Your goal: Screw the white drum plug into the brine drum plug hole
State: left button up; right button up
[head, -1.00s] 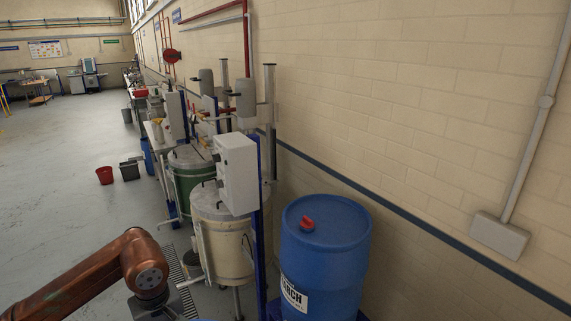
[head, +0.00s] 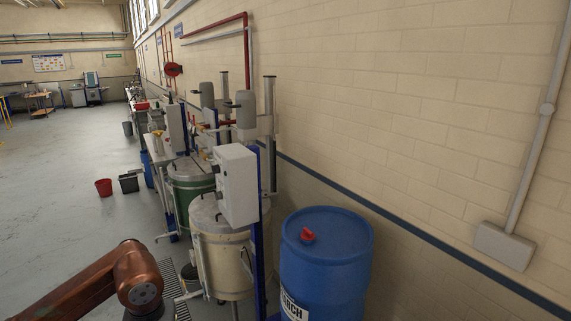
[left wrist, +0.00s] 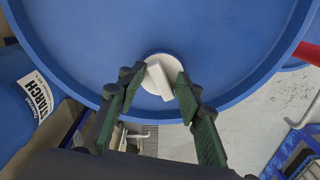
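A white plug (left wrist: 160,77) with a raised bar grip sits at the plug hole near the rim of a blue drum (left wrist: 210,30) in the left wrist view. How deeply it is seated cannot be told. My left gripper (left wrist: 157,84) has its two green-padded fingers spread on either side of the plug, with gaps between pads and bar. In the head view my left arm enters at lower left, but its gripper is out of frame. The white plug is not seen there. My right gripper is in no view.
A blue starch drum (head: 325,265) with a red plug (head: 307,235) stands by the wall in the head view. Left of it are a cream vessel (head: 222,262), a green vessel (head: 188,185) and a white control box (head: 238,184). The floor at left is open.

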pick_arm(q)
jog(key=shift+c, duration=0.8)
